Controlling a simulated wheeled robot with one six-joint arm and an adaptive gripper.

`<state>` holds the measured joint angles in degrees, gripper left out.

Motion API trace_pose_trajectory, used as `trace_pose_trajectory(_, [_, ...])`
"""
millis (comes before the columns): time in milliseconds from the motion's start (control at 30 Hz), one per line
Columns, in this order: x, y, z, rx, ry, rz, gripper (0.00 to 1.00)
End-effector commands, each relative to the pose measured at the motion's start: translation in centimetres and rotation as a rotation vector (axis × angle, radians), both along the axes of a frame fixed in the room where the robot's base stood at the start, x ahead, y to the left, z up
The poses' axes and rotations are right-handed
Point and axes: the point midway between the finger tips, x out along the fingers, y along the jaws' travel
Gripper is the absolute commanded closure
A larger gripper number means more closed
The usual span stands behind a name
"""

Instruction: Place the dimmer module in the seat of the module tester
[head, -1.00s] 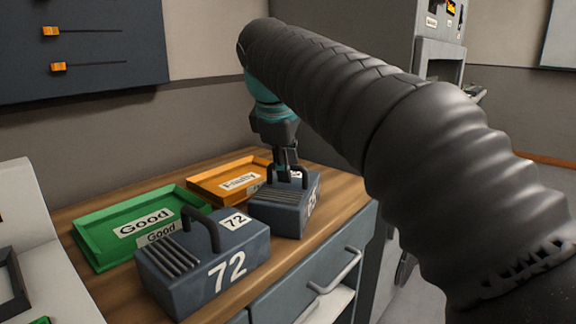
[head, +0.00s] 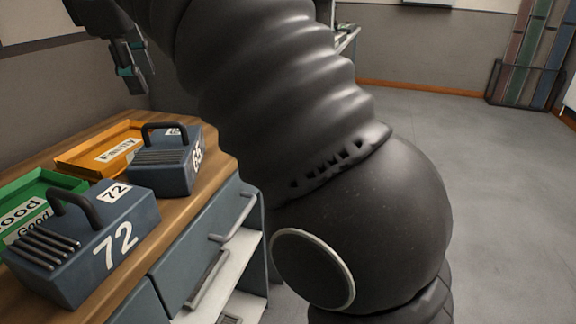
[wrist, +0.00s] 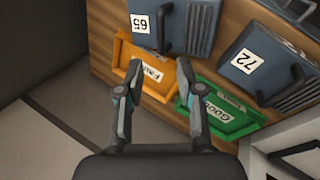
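Two blue-grey dimmer modules with dark handles stand on the wooden bench top. The module marked 72 (head: 92,240) is nearer, and it also shows in the wrist view (wrist: 262,62). The module marked 65 (head: 170,165) is farther back, and it shows at the top of the wrist view (wrist: 185,22). My gripper (head: 138,88) is raised above and behind the module marked 65. In the wrist view my gripper (wrist: 158,64) has its fingers apart with nothing between them. The head view does not show the tester; a pale unit with a dark frame (wrist: 298,150) in the wrist view may be it.
A green tray labelled Good (head: 50,183) and an orange tray labelled Faulty (head: 85,158) lie flat behind the modules. Drawers with handles (head: 235,218) are under the bench. Open floor (head: 450,150) lies to the right, with a rack of coloured panels (head: 525,85) beyond.

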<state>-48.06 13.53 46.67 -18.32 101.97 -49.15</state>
Motion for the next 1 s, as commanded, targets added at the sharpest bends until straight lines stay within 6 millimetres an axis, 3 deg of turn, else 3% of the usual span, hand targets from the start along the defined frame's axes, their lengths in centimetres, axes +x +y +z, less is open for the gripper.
trace_pose_trajectory(133, [0.1, -0.6, -0.1, 0.006, 0.000, -0.015, 0.63])
trace_pose_trajectory(233, [0.5, -2.6, -0.5, 0.029, 0.001, -0.068, 0.63])
trace_pose_trajectory(467, [0.7, -11.2, -3.6, 0.145, 0.004, -0.319, 0.63])
trace_pose_trajectory(767, [-3.0, -22.1, -11.2, 0.334, 0.002, -0.700, 0.63])
trace_pose_trajectory(1000, [-8.5, -28.7, -19.6, 0.500, -0.011, -1.028, 0.63])
